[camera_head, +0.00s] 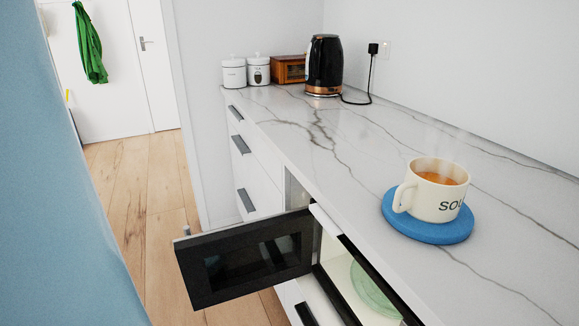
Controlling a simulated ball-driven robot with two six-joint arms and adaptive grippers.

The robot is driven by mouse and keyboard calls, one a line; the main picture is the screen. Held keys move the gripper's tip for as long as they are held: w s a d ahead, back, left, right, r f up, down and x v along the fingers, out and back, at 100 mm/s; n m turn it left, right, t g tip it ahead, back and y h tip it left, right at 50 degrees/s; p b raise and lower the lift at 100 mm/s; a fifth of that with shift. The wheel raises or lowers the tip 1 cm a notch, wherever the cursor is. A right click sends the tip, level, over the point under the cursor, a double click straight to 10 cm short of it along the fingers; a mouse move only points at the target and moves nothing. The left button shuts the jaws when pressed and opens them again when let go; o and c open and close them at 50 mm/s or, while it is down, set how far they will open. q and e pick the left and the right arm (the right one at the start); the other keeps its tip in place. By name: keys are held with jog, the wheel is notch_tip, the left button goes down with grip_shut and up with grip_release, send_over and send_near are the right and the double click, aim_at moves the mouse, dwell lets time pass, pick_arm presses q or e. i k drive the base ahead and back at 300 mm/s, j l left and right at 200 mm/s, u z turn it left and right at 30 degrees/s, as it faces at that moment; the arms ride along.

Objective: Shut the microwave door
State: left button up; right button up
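The microwave (337,285) is built in under the marble counter, at the bottom middle of the head view. Its dark door (245,258) stands wide open, swung out to the left over the floor. A pale green plate (372,291) shows inside the lit cavity. The right part of the microwave is hidden by the counter. Neither of my grippers is in view.
A steaming soup mug (432,192) stands on a blue round mat (428,229) on the counter (330,160) above the microwave. A black kettle (324,65), white canisters (246,71) and a wooden box stand farther back. Wooden floor (135,180) left of the drawers is clear.

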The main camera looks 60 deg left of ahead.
aim_at(220, 265)
jog(key=j+z, duration=0.15)
jog(key=j, duration=0.2)
jog(key=k+j+z, duration=0.15)
jog(key=j, duration=0.2)
jog(key=k+j+z, duration=0.15)
jog(key=j, duration=0.2)
jog(key=k+j+z, duration=0.15)
jog(key=j, duration=0.2)
jog(key=k+j, duration=0.15)
jog(key=j, duration=0.2)
jog(key=k+j, duration=0.1)
jog(key=j, duration=0.25)
jog(key=k+j, duration=0.15)
jog(key=j, duration=0.2)
jog(key=k+j+z, duration=0.1)
jog(key=j, duration=0.25)
jog(key=k+j, duration=0.15)
jog(key=j, duration=0.2)
jog(key=k+j, duration=0.15)
jog(key=j, duration=0.2)
